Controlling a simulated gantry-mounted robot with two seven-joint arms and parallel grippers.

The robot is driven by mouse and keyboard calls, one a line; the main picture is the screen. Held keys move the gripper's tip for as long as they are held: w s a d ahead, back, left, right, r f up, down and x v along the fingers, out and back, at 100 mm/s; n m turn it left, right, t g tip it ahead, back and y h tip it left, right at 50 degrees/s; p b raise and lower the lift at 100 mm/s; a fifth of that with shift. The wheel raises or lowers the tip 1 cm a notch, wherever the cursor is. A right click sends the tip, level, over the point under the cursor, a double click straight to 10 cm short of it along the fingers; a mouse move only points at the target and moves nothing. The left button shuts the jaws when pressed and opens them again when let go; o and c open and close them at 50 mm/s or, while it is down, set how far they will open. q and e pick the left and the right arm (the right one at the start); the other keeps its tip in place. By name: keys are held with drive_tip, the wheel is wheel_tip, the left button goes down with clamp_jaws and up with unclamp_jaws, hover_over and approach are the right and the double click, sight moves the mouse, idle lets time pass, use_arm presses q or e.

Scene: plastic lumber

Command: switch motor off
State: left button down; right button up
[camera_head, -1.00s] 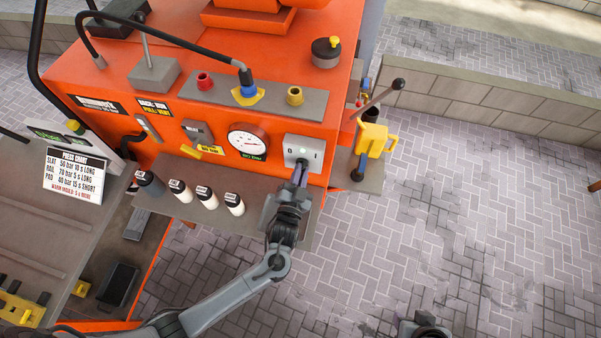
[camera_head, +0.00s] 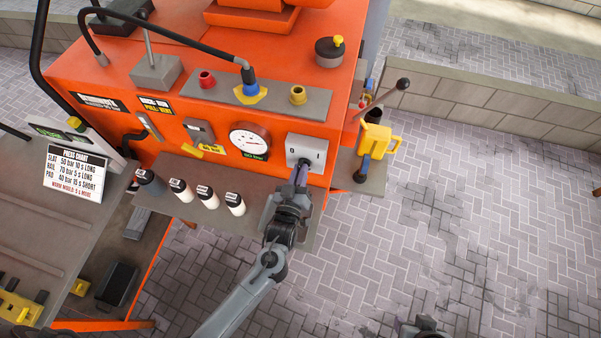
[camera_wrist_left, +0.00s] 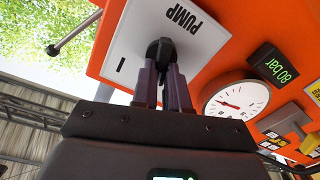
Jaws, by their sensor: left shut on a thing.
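The switch plate (camera_head: 305,149) is a light grey panel marked 0 and I on the front of the orange machine. In the left wrist view the plate (camera_wrist_left: 191,60) reads PUMP and carries a dark rotary knob (camera_wrist_left: 160,50). My left gripper (camera_head: 300,174) reaches up to the plate from below. In the left wrist view its two purple-grey fingers (camera_wrist_left: 161,78) are shut on the knob. The fingers partly hide the knob, and its exact setting is hard to tell. A dark part of my right arm shows at the bottom edge of the head view; its jaws cannot be made out.
A pressure gauge (camera_head: 249,141) sits left of the switch, with an 80 bar display (camera_wrist_left: 276,67) beside it. Several capped bottles (camera_head: 204,196) stand on the ledge to the left. A yellow jug (camera_head: 380,139) stands right. Paved floor at lower right is clear.

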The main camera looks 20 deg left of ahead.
use_arm(q)
drive_tip(key=shift+a+n, duration=0.1)
drive_tip(key=shift+n, duration=1.2)
drive_tip(key=c, duration=1.1)
unclamp_jaws()
drive_tip(key=shift+c, duration=0.2)
drive_tip(key=s+d+b, duration=0.1)
drive_tip(key=s, duration=0.9)
drive_tip(key=shift+s+d, duration=0.25)
drive_tip(key=shift+s, duration=0.1)
